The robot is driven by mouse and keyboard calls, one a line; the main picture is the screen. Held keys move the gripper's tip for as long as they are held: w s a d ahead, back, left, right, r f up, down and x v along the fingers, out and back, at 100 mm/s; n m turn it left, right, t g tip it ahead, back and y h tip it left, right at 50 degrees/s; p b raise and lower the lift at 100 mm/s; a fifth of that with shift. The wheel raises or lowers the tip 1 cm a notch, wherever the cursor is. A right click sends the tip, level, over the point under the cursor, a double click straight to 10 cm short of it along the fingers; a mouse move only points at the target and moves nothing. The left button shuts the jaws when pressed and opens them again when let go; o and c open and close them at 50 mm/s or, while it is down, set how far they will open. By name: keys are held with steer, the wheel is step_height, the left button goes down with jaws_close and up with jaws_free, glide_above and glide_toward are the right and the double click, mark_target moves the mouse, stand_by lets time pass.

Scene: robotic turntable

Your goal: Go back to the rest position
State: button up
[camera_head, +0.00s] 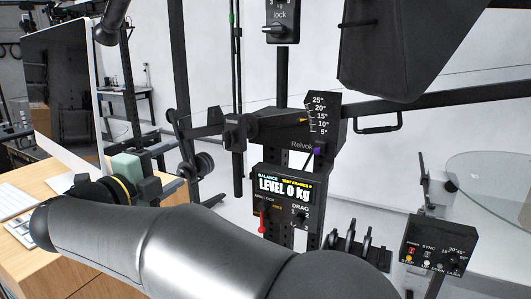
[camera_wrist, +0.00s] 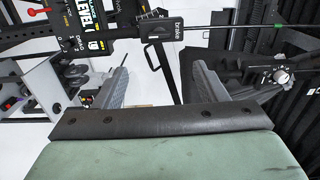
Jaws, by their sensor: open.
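My gripper shows in the wrist view (camera_wrist: 159,78), its two grey fingers spread apart with nothing between them. Its green and black housing fills the bottom of that view. In the head view my silver arm stretches across the bottom to the left, and the green end of my gripper (camera_head: 127,166) sits at the left, above or in front of the wooden desk. The fingers cannot be made out clearly there. A black rig panel reading "LEVEL 0 kg" (camera_head: 287,195) stands beyond my arm. The panel also shows partly, turned, in the wrist view (camera_wrist: 88,18).
A wooden desk (camera_head: 75,215) with a monitor (camera_head: 62,95) is at left. A dark box (camera_head: 405,45) hangs upper right above a black beam. A control box (camera_head: 438,243) and a round glass top (camera_head: 495,185) are at right. White floor shows between.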

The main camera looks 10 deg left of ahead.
steer(key=w+d+r+n+t+y, duration=0.2)
steer(key=w+d+n+y, duration=0.4)
steer(key=w+n+y, duration=0.3)
steer(key=s+d+f+n+g+y, duration=0.25)
steer(key=d+f+n+g, duration=0.65)
steer(key=d+f, duration=0.6)
steer(key=s+d+f+n+g+h, duration=0.1)
steer(key=s+d+f+g+h, duration=0.3)
steer(key=s+d+f, duration=0.6)
steer(key=s+d+f+n+g+h, duration=0.2)
steer(key=s+d+f+g, duration=0.35)
steer(key=s+d, duration=0.7)
step_height(320, 180, up, 11)
steer(key=s+p, duration=0.1)
steer(key=p, duration=0.8)
steer(key=shift+s+f, duration=0.2)
steer(key=shift+s, duration=0.15)
steer(key=shift+t+h, duration=0.25)
